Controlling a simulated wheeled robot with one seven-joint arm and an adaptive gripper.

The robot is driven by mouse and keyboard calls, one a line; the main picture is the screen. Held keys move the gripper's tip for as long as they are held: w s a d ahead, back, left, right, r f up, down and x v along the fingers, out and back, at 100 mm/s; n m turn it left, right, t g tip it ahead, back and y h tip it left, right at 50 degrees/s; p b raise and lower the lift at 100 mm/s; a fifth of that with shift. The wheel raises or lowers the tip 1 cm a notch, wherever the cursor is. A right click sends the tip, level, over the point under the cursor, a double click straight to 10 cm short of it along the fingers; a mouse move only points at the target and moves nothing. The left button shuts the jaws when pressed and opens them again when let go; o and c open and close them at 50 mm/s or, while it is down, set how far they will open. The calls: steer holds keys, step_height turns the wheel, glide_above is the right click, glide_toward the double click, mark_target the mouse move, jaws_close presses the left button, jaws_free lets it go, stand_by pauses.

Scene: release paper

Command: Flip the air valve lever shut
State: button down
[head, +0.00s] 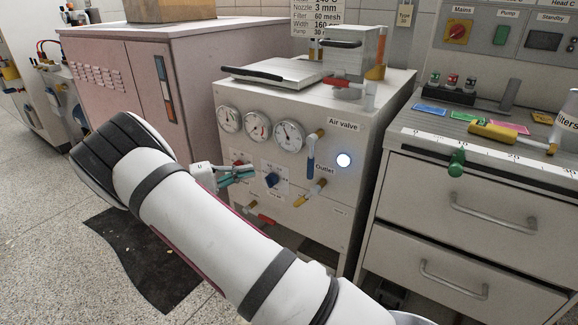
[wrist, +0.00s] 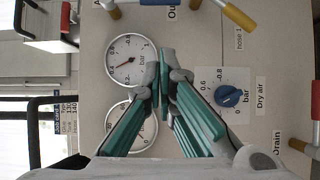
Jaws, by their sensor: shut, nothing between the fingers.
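The air valve lever (head: 311,150) is a blue handle hanging down from a brass fitting, just under the "Air valve" label (head: 343,123) on the front of the white cabinet. In the wrist view only part of the blue lever (wrist: 128,3) shows at the top edge. My gripper (head: 245,172) is in front of the panel, left of the lever and apart from it. In the wrist view its teal fingers (wrist: 164,58) are shut and empty, between the gauges and the blue knob.
Three round gauges (head: 258,127) are above my gripper, and a blue knob (head: 271,180) is beside it. A yellow-handled outlet valve (head: 312,192) is below the lever. A round lamp (head: 344,160) glows right of it. A drawer cabinet (head: 480,205) stands at right.

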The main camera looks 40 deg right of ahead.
mark_target(311, 159)
steer(key=s+b+x, duration=0.2)
steer(key=b+x, duration=0.1)
steer(key=x, duration=1)
steer(key=shift+s+a, duration=0.3)
steer(key=shift+s, duration=0.05)
